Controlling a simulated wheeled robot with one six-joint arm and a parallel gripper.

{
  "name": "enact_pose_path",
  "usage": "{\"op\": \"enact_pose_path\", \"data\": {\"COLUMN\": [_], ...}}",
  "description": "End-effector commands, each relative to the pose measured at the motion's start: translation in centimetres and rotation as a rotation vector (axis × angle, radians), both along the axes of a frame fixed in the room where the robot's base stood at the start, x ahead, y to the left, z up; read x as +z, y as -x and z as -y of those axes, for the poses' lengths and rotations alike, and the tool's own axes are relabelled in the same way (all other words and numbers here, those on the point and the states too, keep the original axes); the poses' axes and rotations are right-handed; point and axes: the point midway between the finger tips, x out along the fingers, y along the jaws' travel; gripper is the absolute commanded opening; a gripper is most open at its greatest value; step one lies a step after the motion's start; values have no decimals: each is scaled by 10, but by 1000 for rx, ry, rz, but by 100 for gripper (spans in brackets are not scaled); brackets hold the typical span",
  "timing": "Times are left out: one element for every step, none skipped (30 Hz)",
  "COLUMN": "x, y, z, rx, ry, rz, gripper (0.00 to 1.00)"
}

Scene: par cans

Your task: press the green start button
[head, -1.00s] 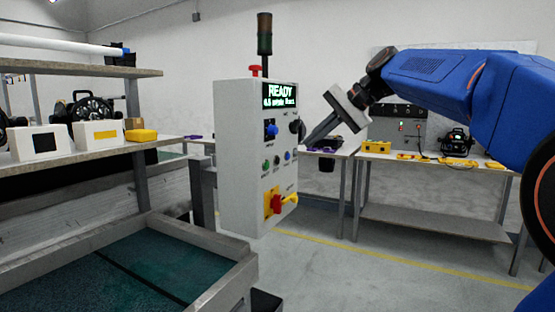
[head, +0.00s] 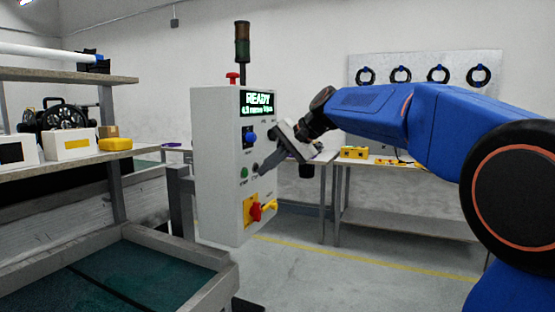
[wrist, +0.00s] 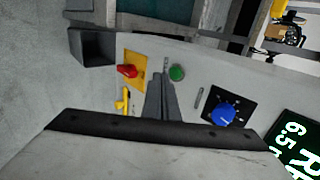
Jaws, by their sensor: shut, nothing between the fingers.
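The green start button (head: 244,172) sits on the front of a white control box (head: 217,165), under the blue knob (head: 249,136). In the wrist view the green button (wrist: 177,73) is just right of the fingertips, uncovered. My gripper (head: 262,172) is shut and empty, its narrow tips pointing at the panel a little right of the button in the head view. The shut fingers also show in the wrist view (wrist: 161,88). I cannot tell whether the tips touch the panel. The lit display (head: 257,104) reads READY.
A red and yellow switch (head: 255,211) sits low on the panel, with a yellow handle (wrist: 122,101) beside it. A red mushroom button (head: 233,77) and a lamp stack (head: 242,42) top the box. A framed teal bin (head: 225,262) stands at lower left.

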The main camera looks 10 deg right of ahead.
Motion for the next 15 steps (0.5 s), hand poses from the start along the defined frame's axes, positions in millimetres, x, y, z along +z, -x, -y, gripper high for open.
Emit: {"op": "enact_pose_path", "data": {"x": [1,1,1,2,2,2,2,1,1,1,2,2,2,2,2], "y": [-5,-7,-10,-12,-14,-16,-17,-18,-19,-20,-20,-20,-20,-21,-21], "z": [-8,-11,-15,-17,-19,-22,-24,-25,-26,-27,-28,-28,-28,-28,-28], "rx": [4,4,4,3,2,2,2,2,2,1,1,1,1,0,0], "ry": [1,1,0,1,1,1,1,1,1,1,1,0,0,0,0], "rz": [1,1,1,1,2,2,2,2,2,1,1,2,1,2,2], "gripper": [0,0,0,0,0,0,0,0,0,0,0,0,0,0,0]}}
